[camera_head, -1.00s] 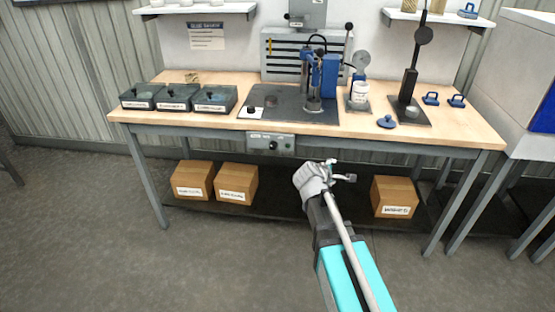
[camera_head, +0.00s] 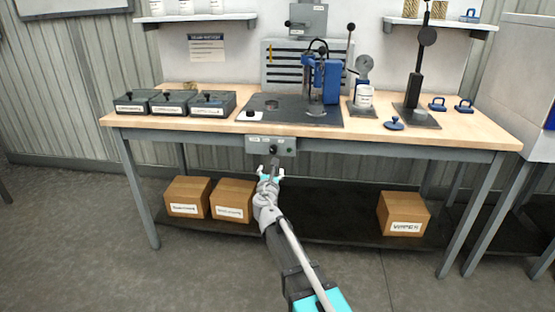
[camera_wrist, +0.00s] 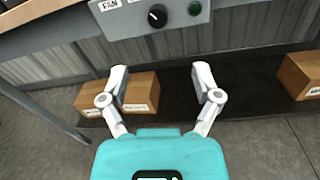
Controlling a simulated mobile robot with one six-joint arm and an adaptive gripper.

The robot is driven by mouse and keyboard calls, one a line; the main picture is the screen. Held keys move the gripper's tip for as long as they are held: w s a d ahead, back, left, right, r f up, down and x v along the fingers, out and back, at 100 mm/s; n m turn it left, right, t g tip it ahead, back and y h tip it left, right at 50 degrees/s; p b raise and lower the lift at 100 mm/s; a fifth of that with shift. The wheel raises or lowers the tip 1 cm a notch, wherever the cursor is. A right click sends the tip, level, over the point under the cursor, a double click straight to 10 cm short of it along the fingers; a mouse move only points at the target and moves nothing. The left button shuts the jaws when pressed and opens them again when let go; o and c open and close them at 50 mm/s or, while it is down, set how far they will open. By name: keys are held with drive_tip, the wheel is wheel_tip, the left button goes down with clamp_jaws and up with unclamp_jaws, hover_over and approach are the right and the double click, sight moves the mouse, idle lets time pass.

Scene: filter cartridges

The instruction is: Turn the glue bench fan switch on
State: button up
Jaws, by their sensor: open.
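The fan switch is a black round knob (camera_wrist: 158,16) on a grey control box under the bench's front edge. A label reading FAN is at its upper left in the wrist view, and a green button (camera_wrist: 194,8) is to its right. The control box (camera_head: 258,147) also shows in the head view. My gripper (camera_head: 271,172) is open and empty just below and in front of the box. In the wrist view its two fingers (camera_wrist: 160,72) are spread apart, with the knob beyond them, not touched. Which way the knob points is too small to tell surely.
The wooden bench (camera_head: 180,124) carries lidded bins (camera_head: 208,104), a blue press (camera_head: 326,80) and blue-handled tools. Cardboard boxes (camera_head: 233,200) sit on the dark lower shelf, with another box (camera_head: 404,214) at right. The space in front of the control box is open.

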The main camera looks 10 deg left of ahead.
sight(273, 151)
drive_tip(key=shift+a, duration=0.15)
drive_tip(key=shift+w, duration=0.15)
drive_tip(key=w, duration=1.3)
drive_tip(key=shift+w+a, duration=0.2)
drive_tip(key=shift+w, duration=0.05)
drive_tip(key=shift+c, duration=0.2)
